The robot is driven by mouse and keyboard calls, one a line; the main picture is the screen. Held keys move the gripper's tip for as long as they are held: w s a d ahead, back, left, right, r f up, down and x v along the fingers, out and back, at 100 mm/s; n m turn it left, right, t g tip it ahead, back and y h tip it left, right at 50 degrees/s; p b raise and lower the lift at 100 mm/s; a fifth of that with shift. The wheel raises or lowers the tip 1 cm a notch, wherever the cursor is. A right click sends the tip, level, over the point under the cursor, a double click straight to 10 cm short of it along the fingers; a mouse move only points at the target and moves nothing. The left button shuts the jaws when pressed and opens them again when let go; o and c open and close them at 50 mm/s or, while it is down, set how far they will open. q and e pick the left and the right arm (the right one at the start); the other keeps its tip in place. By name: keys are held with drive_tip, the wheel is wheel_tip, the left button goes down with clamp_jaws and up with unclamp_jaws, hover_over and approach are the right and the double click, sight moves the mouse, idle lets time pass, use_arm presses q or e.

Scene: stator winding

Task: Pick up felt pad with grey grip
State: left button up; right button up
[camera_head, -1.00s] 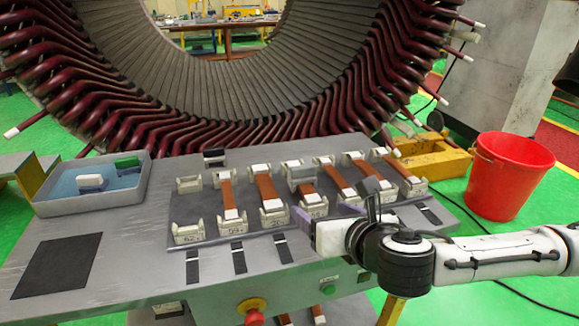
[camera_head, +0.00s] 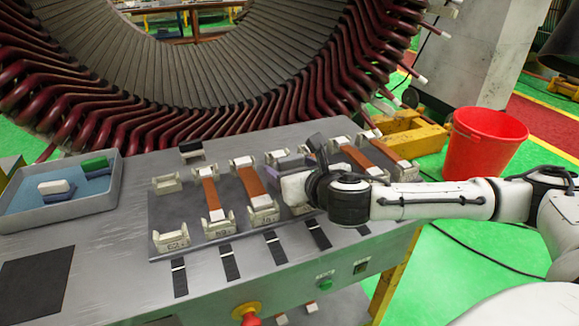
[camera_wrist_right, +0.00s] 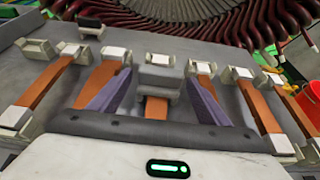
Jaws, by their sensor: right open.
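The felt pad with the grey grip (camera_wrist_right: 160,79) rests at the far end of a copper-coloured bar, by a pale holder. In the wrist view its grey block lies between my right gripper's two purple fingers (camera_wrist_right: 159,88), with a visible gap on each side. In the head view the grey block (camera_head: 291,162) shows just beyond the right gripper (camera_head: 284,173), partly covered by the hand. The right gripper is open and holds nothing. The felt underside cannot be made out. My left gripper is not in view.
Numbered pale holders (camera_head: 170,242) and copper bars (camera_head: 211,193) flank the hand closely. A grey tray (camera_head: 112,194) at the left holds pads with white and green grips. A black block (camera_head: 191,147) stands behind. A red bucket (camera_head: 483,145) stands right; the large stator (camera_head: 330,80) rises behind.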

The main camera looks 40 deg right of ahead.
sight(289, 156)
drive_tip(key=shift+w+d+f, duration=0.1)
drive_tip(key=shift+w+f, duration=0.25)
drive_tip(key=shift+w, duration=0.3)
drive_tip(key=c, duration=1.3)
drive_tip(key=shift+o, duration=0.2)
wheel_tip(289, 156, up, 10)
drive_tip(key=shift+r+p, duration=0.1)
drive_tip(key=shift+p, duration=0.8)
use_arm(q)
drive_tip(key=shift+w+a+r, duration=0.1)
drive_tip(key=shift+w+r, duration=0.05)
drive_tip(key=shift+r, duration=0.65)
use_arm(e)
drive_tip(key=s+a+r+n+y, duration=0.1)
drive_tip(key=s+a+r, duration=0.1)
drive_tip(key=a, duration=0.5)
drive_tip(key=s+a+r+n+y, duration=0.1)
drive_tip(key=s+a+r+y, duration=0.1)
drive_tip(key=s+a, duration=0.2)
drive_tip(key=a, duration=0.3)
drive_tip(key=shift+s+a+r+n+t, duration=0.2)
drive_tip(key=shift+s+a+n+t, duration=0.1)
drive_tip(key=shift+s+n, duration=0.1)
